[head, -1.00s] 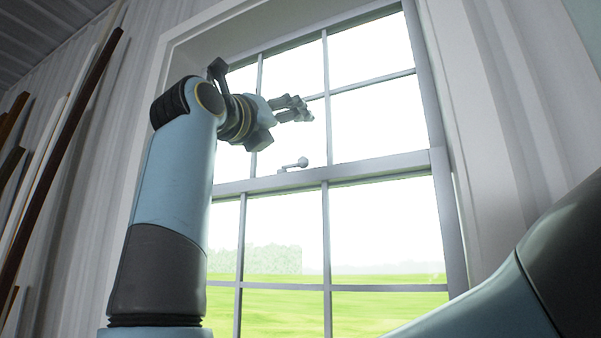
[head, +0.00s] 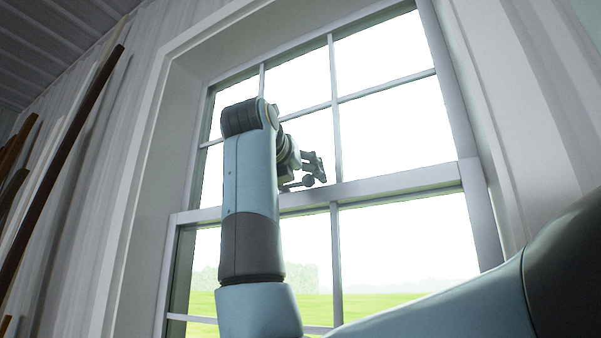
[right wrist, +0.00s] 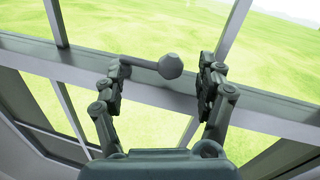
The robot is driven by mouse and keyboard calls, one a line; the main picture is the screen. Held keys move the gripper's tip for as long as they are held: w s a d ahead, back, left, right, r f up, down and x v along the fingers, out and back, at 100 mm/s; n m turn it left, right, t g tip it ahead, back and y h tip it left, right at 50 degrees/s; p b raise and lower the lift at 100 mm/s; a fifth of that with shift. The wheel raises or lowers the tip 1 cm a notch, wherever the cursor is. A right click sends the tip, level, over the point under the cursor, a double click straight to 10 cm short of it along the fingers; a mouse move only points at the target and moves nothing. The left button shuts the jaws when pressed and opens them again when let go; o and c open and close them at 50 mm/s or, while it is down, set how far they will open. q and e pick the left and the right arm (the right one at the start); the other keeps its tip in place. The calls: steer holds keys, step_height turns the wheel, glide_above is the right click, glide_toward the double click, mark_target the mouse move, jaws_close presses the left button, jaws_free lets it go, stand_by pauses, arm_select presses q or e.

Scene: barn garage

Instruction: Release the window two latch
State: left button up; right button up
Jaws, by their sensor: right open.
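The window latch (head: 309,181) is a grey lever with a round knob on the middle rail of the window (head: 400,184). In the right wrist view the latch knob (right wrist: 171,66) shows between the two fingers of my right gripper (right wrist: 164,75), with a gap to the right finger. The lever runs left from the knob to beside the left finger; I cannot tell whether they touch. In the head view my right gripper (head: 315,166) is open at the rail, just above the latch. My wrist partly hides the latch's left end. My left gripper is not in view.
A pale window frame (head: 142,190) surrounds the panes, with vertical and horizontal bars across the glass. Long wooden boards (head: 62,165) lean against the corrugated wall at the left. Green grass shows outside through the panes.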

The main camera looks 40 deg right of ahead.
steer(key=shift+w+d, duration=0.3)
steer(key=shift+d, duration=0.2)
steer(key=shift+a, duration=0.1)
steer(key=shift+s, duration=0.1)
steer(key=c, duration=0.9)
steer(key=shift+s+a+r, duration=0.15)
steer(key=shift+s+a, duration=0.05)
steer(key=shift+s, duration=0.1)
jaws_close()
